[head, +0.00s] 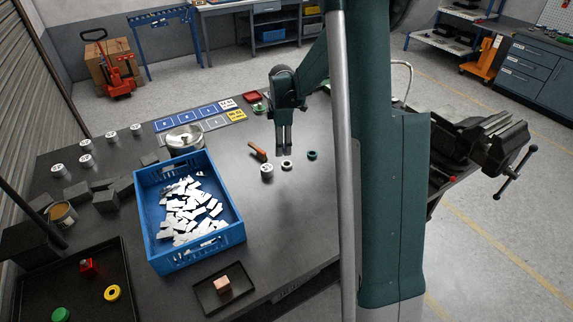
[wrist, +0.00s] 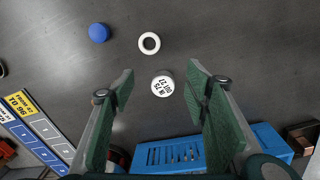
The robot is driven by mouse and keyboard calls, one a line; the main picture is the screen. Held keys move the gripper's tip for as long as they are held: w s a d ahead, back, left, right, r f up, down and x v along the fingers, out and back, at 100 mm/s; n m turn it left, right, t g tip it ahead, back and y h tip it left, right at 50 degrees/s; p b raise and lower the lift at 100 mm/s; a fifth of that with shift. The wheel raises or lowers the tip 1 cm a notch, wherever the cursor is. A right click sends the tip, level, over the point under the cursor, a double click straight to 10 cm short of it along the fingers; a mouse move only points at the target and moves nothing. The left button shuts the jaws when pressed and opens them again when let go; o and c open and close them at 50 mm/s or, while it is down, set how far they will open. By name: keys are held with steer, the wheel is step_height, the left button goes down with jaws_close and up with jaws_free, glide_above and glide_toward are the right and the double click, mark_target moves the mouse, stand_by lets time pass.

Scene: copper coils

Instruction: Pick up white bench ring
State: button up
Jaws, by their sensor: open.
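The white bench ring (head: 287,165) lies flat on the dark bench, just below my gripper's tips in the head view. In the wrist view the ring (wrist: 150,43) is whole and clear, ahead of the fingertips, with dark bench showing through its hole. My gripper (head: 284,152) points down above the bench, open and empty. In the wrist view my gripper (wrist: 160,82) has its two green fingers wide apart, with a white-topped labelled cylinder (wrist: 162,85) in the gap between them. Neither finger visibly touches the ring.
A blue round piece (wrist: 98,32) is nearby. An orange-handled tool (head: 258,152) and a blue crate of white pieces (head: 205,254) are to the left.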

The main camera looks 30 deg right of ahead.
steer(key=n, duration=0.2)
glide_toward(287, 161)
steer(key=shift+s+a+f+g+p, duration=0.25)
steer(key=shift+s+a+g+p, duration=0.1)
steer(key=shift+s+g+p, duration=0.1)
steer(key=shift+f, duration=1.3)
steer(key=shift+f, duration=0.1)
steer(key=shift+w+f+b, duration=0.1)
steer(key=shift+f+b, duration=0.4)
steer(key=shift+f, duration=2)
steer(key=c, duration=1)
